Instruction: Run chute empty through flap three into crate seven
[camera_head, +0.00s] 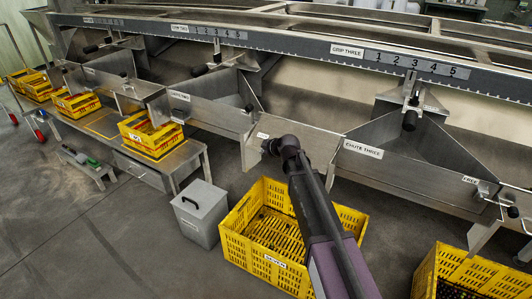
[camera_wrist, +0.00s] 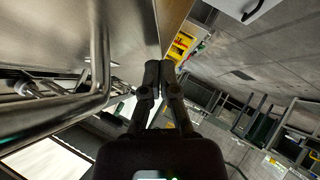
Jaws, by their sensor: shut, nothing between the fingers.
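A yellow mesh crate labelled SEVEN (camera_head: 235,243) stands on the floor below the chutes; dark patches show inside, but I cannot tell what they are. The metal chute labelled CHUTE THREE (camera_head: 400,172) is right of my arm, and its visible inside looks bare. A metal plate (camera_head: 315,145) with a small, partly hidden label hangs behind my gripper; I cannot read it as flap three. My gripper (camera_head: 268,147) is in front of this plate; contact is unclear. In the wrist view my gripper's fingers (camera_wrist: 159,72) are together and empty, beside a metal surface.
Another yellow crate (camera_head: 425,272) stands at the lower right. A grey lidded bin (camera_head: 200,212) is left of crate seven. A low bench (camera_head: 180,165) with yellow crates is farther left. A bent metal rail (camera_wrist: 98,75) is close left of my fingers. Floor at the front left is clear.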

